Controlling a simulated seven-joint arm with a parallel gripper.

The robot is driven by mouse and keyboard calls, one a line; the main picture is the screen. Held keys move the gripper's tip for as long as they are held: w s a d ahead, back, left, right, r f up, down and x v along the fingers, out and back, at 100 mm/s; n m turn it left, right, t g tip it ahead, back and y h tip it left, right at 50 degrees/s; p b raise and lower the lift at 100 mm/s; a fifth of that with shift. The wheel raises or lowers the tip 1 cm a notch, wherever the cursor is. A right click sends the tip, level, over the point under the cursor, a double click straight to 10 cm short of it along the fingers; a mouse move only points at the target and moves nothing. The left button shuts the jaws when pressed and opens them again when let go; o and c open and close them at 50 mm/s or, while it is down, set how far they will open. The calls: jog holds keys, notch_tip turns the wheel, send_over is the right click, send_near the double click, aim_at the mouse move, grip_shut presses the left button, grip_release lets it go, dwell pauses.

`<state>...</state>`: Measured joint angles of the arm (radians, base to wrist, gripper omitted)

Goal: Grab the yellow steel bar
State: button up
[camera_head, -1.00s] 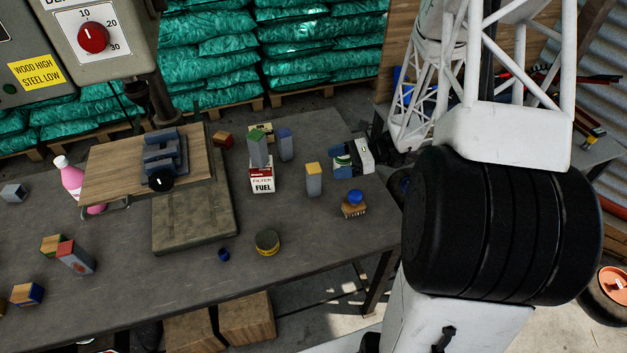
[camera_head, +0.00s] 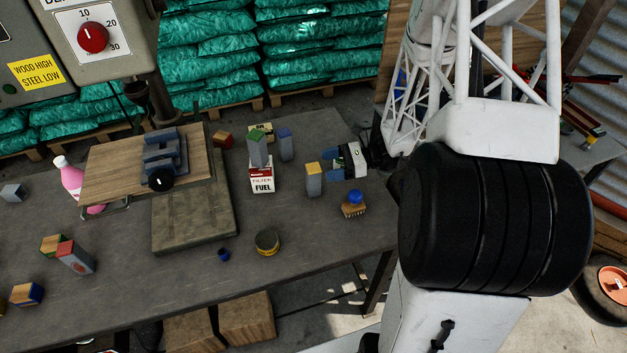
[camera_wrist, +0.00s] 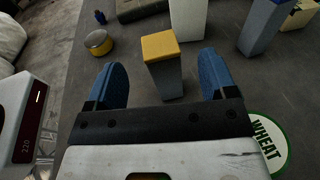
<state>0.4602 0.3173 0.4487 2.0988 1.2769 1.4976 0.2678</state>
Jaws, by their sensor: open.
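The yellow steel bar (camera_head: 313,180) is a grey upright block with a yellow top. It stands on the dark table, right of the fuel filter box. My gripper (camera_head: 331,165) is just to its right in the head view, with blue fingertips. In the wrist view the yellow-topped bar (camera_wrist: 163,66) stands ahead, between the two open blue fingers of my gripper (camera_wrist: 163,82). The fingers look apart from the bar, with a gap on each side. The bar's lower part is visible and meets the table.
A blue-topped bar (camera_head: 286,145) stands behind. A brush with a blue knob (camera_head: 354,204) and a round yellow tin (camera_head: 267,243) are nearer the front.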

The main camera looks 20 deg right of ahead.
aim_at(316, 167)
jog(key=shift+a, duration=0.15)
jog(key=shift+x, duration=2.55)
jog(key=shift+f, duration=0.1)
grip_shut()
jog(key=shift+w, duration=0.1)
jog(key=shift+r, duration=1.8)
jog(key=s+a+r, duration=0.1)
jog(key=s, duration=1.5)
jog(key=shift+r, duration=0.25)
